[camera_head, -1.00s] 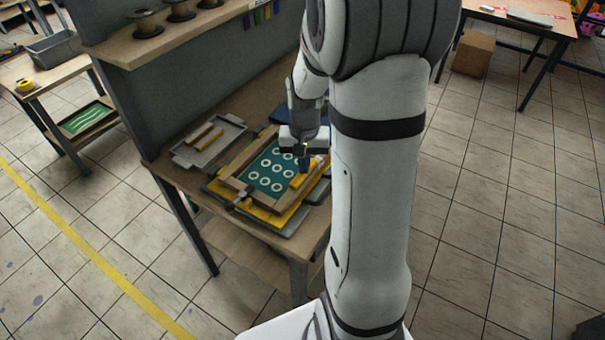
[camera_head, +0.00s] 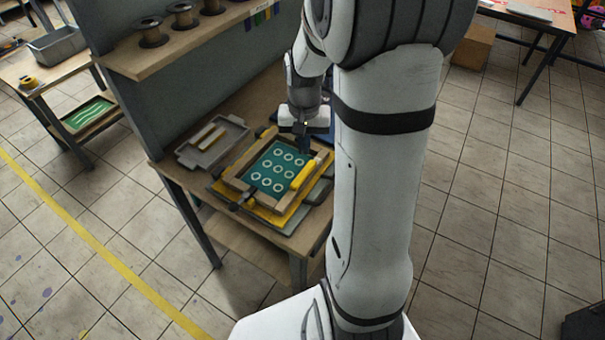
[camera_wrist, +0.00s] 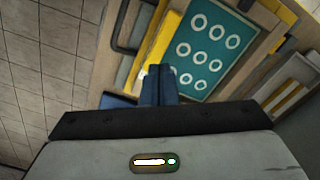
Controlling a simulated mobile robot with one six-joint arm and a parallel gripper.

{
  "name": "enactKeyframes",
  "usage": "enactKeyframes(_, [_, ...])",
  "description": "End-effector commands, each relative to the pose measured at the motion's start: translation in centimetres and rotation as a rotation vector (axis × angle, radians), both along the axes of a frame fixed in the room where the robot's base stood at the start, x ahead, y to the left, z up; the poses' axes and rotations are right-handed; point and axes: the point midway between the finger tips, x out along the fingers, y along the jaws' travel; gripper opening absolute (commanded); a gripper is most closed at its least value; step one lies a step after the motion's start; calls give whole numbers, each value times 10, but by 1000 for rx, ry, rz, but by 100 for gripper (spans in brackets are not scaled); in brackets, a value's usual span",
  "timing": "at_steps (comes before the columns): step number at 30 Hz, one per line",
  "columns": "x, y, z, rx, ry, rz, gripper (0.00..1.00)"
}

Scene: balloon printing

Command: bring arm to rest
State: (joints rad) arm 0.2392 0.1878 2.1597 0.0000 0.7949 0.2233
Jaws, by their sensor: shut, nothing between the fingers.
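My gripper (camera_head: 305,143) is above the right back part of the printing frame, its fingers together with nothing between them. In the wrist view the shut fingers (camera_wrist: 158,82) point at the frame's edge. The wooden screen frame (camera_head: 232,181) holds a teal panel with white rings (camera_head: 272,170), seen also in the wrist view (camera_wrist: 205,50). A yellow bar (camera_head: 304,174) lies along the frame's right side, clear of the fingers. Yellow and grey plates show under the frame. My arm hides the bench's right part.
A grey tray (camera_head: 186,155) with a light bar stands left of the frame on the wooden bench (camera_head: 170,168). A shelf (camera_head: 140,66) with several spools is above. A side table (camera_head: 60,72) is at the left. Tiled floor is open at the right.

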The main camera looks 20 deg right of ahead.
Motion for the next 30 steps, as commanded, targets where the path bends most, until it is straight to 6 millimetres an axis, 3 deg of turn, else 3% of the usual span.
enactKeyframes(9, [0, 1, 1, 0, -3, 2, 0])
enactKeyframes(14, [-11, 13, 20, -8, -35, 47, 0])
enactKeyframes(21, [-60, 52, 70, -35, -140, 209, 0])
enactKeyframes(30, [-130, 87, 102, -64, -259, 401, 0])
